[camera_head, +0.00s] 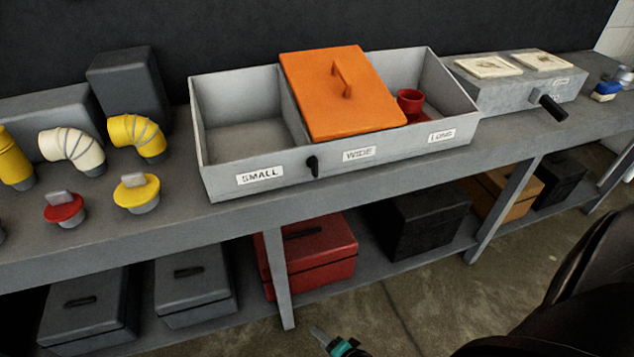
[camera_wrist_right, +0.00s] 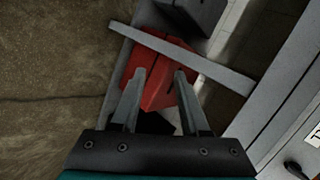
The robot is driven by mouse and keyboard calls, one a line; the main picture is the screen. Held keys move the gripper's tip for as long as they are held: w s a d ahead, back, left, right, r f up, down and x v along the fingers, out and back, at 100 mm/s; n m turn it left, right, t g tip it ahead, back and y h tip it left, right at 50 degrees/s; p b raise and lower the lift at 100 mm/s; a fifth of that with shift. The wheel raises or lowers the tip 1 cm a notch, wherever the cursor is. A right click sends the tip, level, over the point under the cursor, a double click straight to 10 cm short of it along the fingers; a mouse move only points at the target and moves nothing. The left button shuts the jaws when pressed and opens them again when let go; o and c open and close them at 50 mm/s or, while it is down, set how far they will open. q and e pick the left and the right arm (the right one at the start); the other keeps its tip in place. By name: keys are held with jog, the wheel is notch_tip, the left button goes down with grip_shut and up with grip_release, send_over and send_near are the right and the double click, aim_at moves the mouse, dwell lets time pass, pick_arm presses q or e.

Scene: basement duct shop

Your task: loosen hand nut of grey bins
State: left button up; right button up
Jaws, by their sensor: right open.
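The grey bins (camera_head: 225,180) stand on the bench with compartments labelled SMALL, WIDE and LONG. The small black hand nut (camera_head: 313,165) sits on their front wall between the SMALL and WIDE labels. A dark knob (camera_wrist_right: 295,168), likely the same nut, shows at the lower right of the right wrist view. An orange lid (camera_head: 325,105) with a handle covers the WIDE compartment. My right gripper (camera_head: 328,337) is at the bottom edge of the head view, below and apart from the bins. In the wrist view its fingers (camera_wrist_right: 160,78) are apart and empty. My left gripper is out of view.
A red fitting (camera_head: 410,103) stands in the LONG compartment. Duct elbows (camera_head: 75,148) and capped pieces (camera_head: 136,192) are to the left. A grey block with a black handle (camera_head: 552,107) stands right. A red box (camera_head: 318,257) and a bench leg (camera_head: 279,280) are below.

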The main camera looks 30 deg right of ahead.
jog(key=w+d+r+m+t+h+b, duration=0.1)
jog(key=w+d+r+m+t, duration=0.1)
jog(key=w+r+m, duration=0.3)
jog(key=w+d+r+m+t+h+b, duration=0.1)
jog(key=w+d+r+m+t, duration=0.15)
jog(key=r+m, duration=0.45)
jog(key=m+t+h, duration=0.3)
jog(key=m+t, duration=0.1)
jog(key=m, duration=0.7)
send_near(317, 166)
jog(key=shift+g, duration=0.25)
jog(key=x, duration=0.3)
jog(key=p+x, duration=0.1)
jog(key=x, duration=0.3)
jog(key=shift+w+r, duration=0.2)
jog(key=shift+w, duration=0.1)
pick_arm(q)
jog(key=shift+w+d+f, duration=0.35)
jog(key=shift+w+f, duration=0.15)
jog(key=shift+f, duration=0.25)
pick_arm(e)
jog(key=shift+x, duration=0.95)
jog(key=shift+c, duration=0.2)
grip_shut()
